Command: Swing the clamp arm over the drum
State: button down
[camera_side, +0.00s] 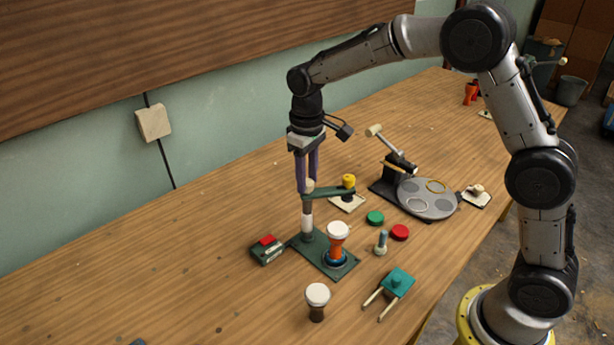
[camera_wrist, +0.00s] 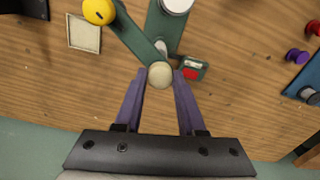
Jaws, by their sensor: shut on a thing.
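The green clamp arm (camera_side: 328,192) extends from the top of a post (camera_side: 307,222), with a yellow knob (camera_side: 348,181) at its free end. The orange drum with a white head (camera_side: 337,231) stands upright in a blue ring on the green base plate (camera_side: 309,251). The arm points away to the side and is not above the drum. In the wrist view the clamp arm (camera_wrist: 138,37) runs to the upper left, beside the drum's white head (camera_wrist: 175,4). My gripper (camera_side: 307,185) points down, shut on the cream knob (camera_wrist: 160,74) at the arm's post end.
A red-and-green box (camera_side: 267,250) stands left of the base plate. A white-topped goblet drum (camera_side: 318,299) and a teal block with pegs (camera_side: 397,282) are in front. Green (camera_side: 375,218) and red (camera_side: 400,232) discs lie right. A grey turntable (camera_side: 428,199) stands farther right.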

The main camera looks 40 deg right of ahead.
jog(key=m, duration=0.5)
jog(key=shift+r+m, duration=0.1)
jog(key=shift+m, duration=0.2)
jog(key=m, duration=0.5)
jog(key=shift+m, duration=0.3)
jog(key=c, duration=0.5)
grip_release()
notch_tip(320, 180, up, 14)
dwell(0.3)
